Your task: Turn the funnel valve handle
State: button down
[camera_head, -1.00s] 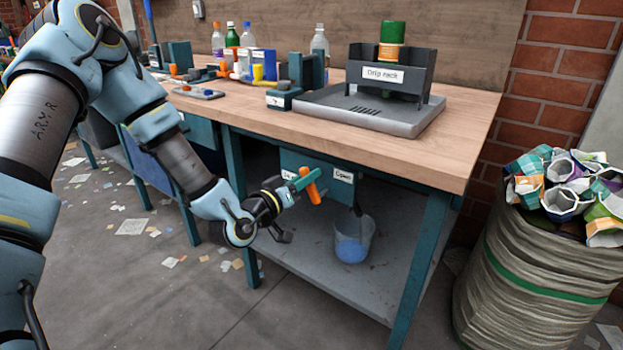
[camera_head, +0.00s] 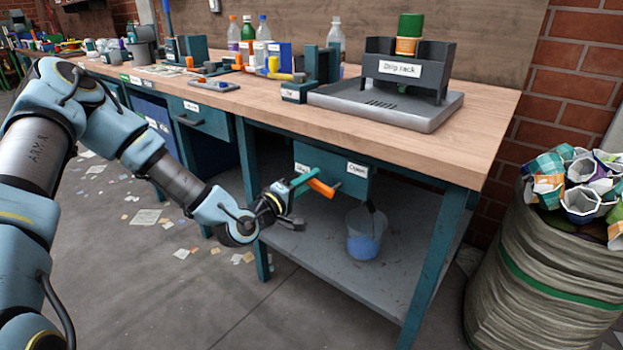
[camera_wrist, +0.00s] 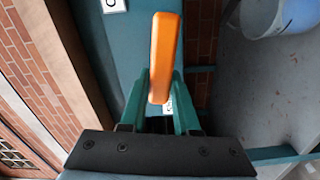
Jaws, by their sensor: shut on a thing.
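The orange valve handle (camera_head: 321,188) is on the front of a teal box (camera_head: 336,178) under the workbench. It slants down to the right, toward the side with the "Open" label (camera_head: 357,170). Another label (camera_head: 302,168), mostly hidden by my fingers, sits at the left. My gripper (camera_head: 305,180) has its teal fingers shut on the handle. In the wrist view the handle (camera_wrist: 162,60) stands out between the fingers of my gripper (camera_wrist: 162,108). The valve's pivot is hidden. The funnel cannot be made out.
A clear bucket with blue contents (camera_head: 364,236) stands on the lower shelf (camera_head: 335,272) below the box. The bench leg (camera_head: 428,262) is to the right, and a full sack (camera_head: 545,262) stands beyond it. The drip rack (camera_head: 408,68) is on the bench top.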

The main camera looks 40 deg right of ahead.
jog(key=shift+w+f+n, duration=0.1)
jog(key=shift+f+n, duration=0.5)
jog(key=shift+n, duration=0.5)
jog(key=c, duration=0.6)
grip_release()
jog(key=shift+c, duration=0.2)
jog(key=shift+a, duration=0.1)
jog(key=v, duration=1)
jog(key=shift+a, duration=0.3)
jog(key=shift+f, duration=0.1)
